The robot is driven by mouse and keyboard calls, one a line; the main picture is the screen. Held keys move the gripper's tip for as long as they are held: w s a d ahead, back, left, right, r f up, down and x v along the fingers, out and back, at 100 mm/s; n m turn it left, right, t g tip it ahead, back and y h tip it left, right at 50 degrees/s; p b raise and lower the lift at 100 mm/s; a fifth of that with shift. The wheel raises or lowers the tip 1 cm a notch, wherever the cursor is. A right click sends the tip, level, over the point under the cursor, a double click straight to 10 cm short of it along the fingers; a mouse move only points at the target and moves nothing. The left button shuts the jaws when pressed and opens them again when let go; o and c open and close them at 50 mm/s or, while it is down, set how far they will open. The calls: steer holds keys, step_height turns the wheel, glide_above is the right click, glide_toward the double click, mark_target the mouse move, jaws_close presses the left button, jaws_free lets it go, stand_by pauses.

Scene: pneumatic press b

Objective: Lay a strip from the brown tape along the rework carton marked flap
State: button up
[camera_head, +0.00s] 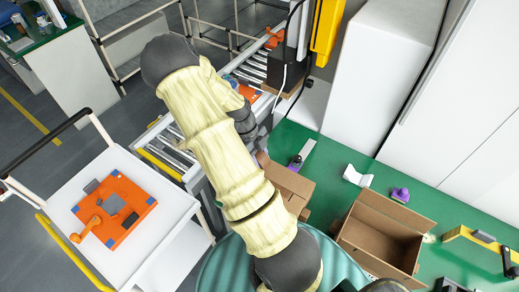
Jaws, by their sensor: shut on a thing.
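My arm crosses the middle of the view, and its dark wrist shows at the right of the arm. My gripper (262,142) is only partly seen below the wrist, and its fingertips are mostly hidden. A small rounded brown thing (262,158), seemingly the brown tape, shows at it, close to the left end of a brown carton (292,186). I cannot tell whether the tape touches that carton, which is partly covered by my arm. A second brown carton (413,219) stands open and empty to the right. No marking is readable on either carton.
Both cartons are on a green bench (336,199). A purple object (400,195), white paper (357,177) and a yellow tool (480,240) lie there. A roller conveyor (168,147) runs behind my arm. A white cart (88,170) with an orange panel (128,196) stands left.

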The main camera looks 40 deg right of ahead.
step_height(320, 180, up, 2)
steer(key=shift+s+r+p, duration=0.1)
steer(key=shift+p, duration=0.5)
steer(key=shift+r, duration=0.25)
steer(key=shift+w, duration=0.25)
